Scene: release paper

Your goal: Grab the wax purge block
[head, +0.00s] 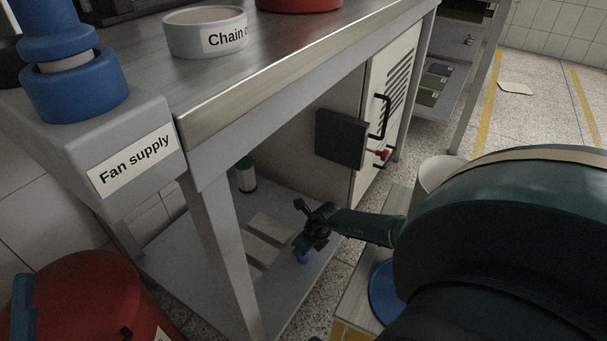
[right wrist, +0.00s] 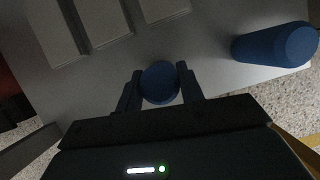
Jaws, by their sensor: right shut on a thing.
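My right gripper (head: 306,235) reaches in over the lower shelf of the bench. In the right wrist view its fingers (right wrist: 160,92) are shut on a small blue round piece (right wrist: 159,78), one finger on each side. A bit of this blue piece (head: 305,257) shows below the gripper in the head view. No label shows on it, so I cannot tell whether it is the wax purge block. Several flat pale blocks (head: 270,227) lie on the shelf beside the gripper; they also show in the right wrist view (right wrist: 104,20). My left gripper is not in view.
A blue cylinder (right wrist: 272,44) is near the shelf edge, right of the gripper. A bottle with a green top (head: 246,176) stands deeper on the lower shelf (head: 190,250). The bench leg (head: 222,245) and tabletop edge (head: 300,85) bound the space. A red container (head: 85,295) is at lower left.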

